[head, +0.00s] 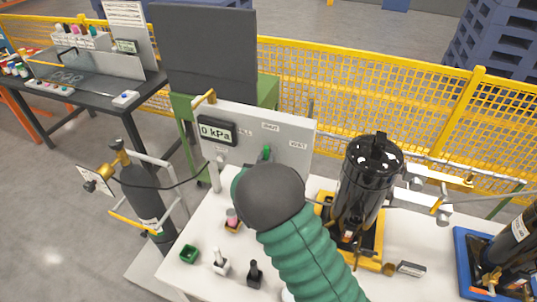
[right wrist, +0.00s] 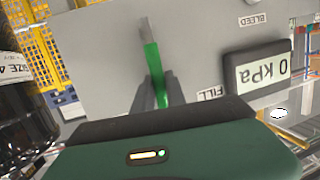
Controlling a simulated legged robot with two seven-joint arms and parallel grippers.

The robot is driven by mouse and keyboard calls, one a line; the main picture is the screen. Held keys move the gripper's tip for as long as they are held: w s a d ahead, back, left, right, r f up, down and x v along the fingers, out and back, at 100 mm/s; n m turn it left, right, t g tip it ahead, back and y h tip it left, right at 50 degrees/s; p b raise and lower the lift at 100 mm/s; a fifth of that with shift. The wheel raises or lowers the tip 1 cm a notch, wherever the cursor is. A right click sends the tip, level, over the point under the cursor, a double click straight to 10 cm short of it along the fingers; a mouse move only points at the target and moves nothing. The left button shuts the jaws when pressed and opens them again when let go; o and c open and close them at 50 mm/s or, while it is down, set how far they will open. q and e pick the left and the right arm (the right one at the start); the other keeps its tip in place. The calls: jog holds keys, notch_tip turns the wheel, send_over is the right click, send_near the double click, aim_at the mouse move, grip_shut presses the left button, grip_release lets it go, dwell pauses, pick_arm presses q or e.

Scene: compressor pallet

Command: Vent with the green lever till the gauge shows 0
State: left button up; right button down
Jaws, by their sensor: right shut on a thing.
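The gauge (head: 217,130) on the grey panel (head: 285,125) reads 0 kPa. It also shows upside down in the right wrist view (right wrist: 262,71), with the same reading. The green lever (right wrist: 152,65) stands out from the panel; in the head view only a small part of it (head: 267,152) shows above my arm. My right gripper (right wrist: 155,95) is shut on the lever's green part, with one dark finger on each side. In the head view my right arm hides the fingers. My left gripper is in neither view.
A black cylinder (head: 370,175) stands in a yellow base right of the panel. A dark gas bottle (head: 143,190) with a hose stands at the left. A yellow fence (head: 400,85) runs behind.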

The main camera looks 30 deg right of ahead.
jog(key=shift+w+r, duration=0.25)
jog(key=shift+r, duration=0.15)
jog(key=c, duration=1.6)
grip_release()
jog(key=shift+o, duration=1.2)
jog(key=shift+f, duration=0.25)
jog(key=b+v, duration=0.1)
jog(key=v, duration=1.5)
jog(key=shift+s+a, duration=0.25)
jog(key=shift+a, duration=0.1)
